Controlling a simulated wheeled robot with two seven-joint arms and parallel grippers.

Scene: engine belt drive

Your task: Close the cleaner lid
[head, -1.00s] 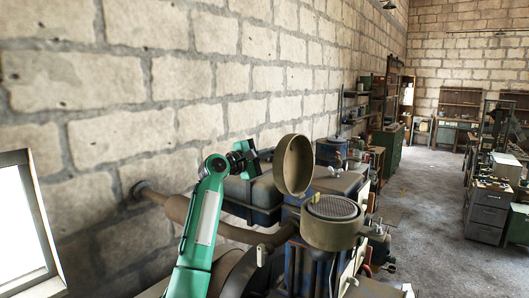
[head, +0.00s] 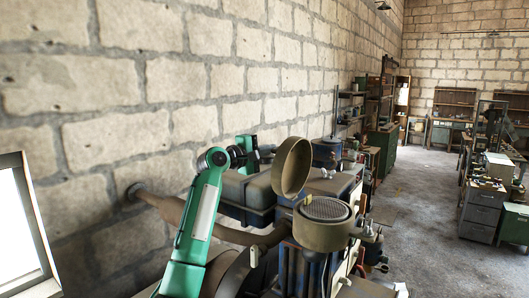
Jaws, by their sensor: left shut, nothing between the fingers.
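The cleaner lid (head: 291,167) is a round olive-brown cap. It stands open, nearly upright, at the back left edge of the cleaner body (head: 322,234). The body is a squat olive-brown cylinder with a grey mesh top (head: 325,208) that lies uncovered. My left arm reaches up from the bottom. My left gripper (head: 260,154) is just left of the lid and behind it, shut and empty; its fingertips are hard to make out. I see a gap between it and the lid in the picture. My right gripper is not in view.
A brown pipe (head: 168,205) runs from the stone wall to the engine (head: 302,266) below the cleaner. Benches and drawers (head: 482,212) stand at the right, with free floor (head: 420,210) between.

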